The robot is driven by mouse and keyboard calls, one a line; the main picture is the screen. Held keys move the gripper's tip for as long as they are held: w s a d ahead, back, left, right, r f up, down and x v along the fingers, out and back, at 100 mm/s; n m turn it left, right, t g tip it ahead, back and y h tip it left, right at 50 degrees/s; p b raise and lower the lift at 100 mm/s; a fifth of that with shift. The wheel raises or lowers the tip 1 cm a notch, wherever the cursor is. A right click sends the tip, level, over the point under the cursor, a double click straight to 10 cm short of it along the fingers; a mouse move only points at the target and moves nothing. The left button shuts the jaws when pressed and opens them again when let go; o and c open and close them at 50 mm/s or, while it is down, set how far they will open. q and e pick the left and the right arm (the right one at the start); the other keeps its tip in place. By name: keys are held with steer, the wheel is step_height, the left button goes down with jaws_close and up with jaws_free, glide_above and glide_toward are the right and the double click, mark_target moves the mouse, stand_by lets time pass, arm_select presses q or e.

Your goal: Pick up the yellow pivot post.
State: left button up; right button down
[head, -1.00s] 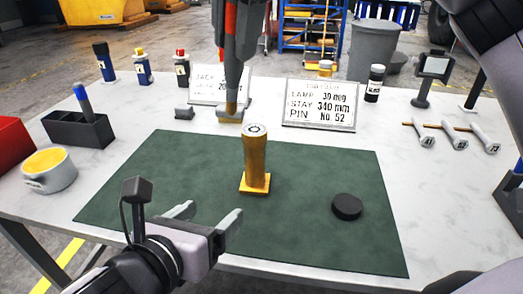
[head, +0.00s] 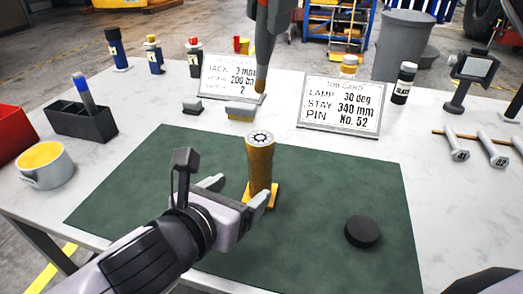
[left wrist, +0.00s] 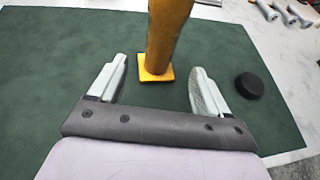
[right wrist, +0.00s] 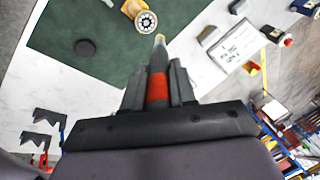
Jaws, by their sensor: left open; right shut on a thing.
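The yellow pivot post (head: 261,165) stands upright on the green mat (head: 330,215), with a square base and a pale, dark-dotted top face. My left gripper (head: 236,192) is open and low over the mat, close in front of the post. In the left wrist view the post (left wrist: 165,35) shows between and just beyond the two fingertips (left wrist: 158,68), with a gap on either side; its top is cut off. My right gripper (right wrist: 158,82) is shut on a dark tool (right wrist: 158,62) with a red band and a tan tip, hanging behind the post in the head view.
A black disc (head: 362,231) lies on the mat right of the post. Two cards (head: 342,104) (head: 232,77) and small grey blocks (head: 241,113) (head: 192,107) stand behind.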

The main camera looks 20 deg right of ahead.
mark_target(266, 131)
arm_select(q)
steer(key=shift+b+x, duration=0.35)
steer(key=shift+x, duration=4.5)
arm_select(e)
steer(key=shift+f, duration=0.45)
arm_select(q)
steer(key=shift+a+f, duration=0.1)
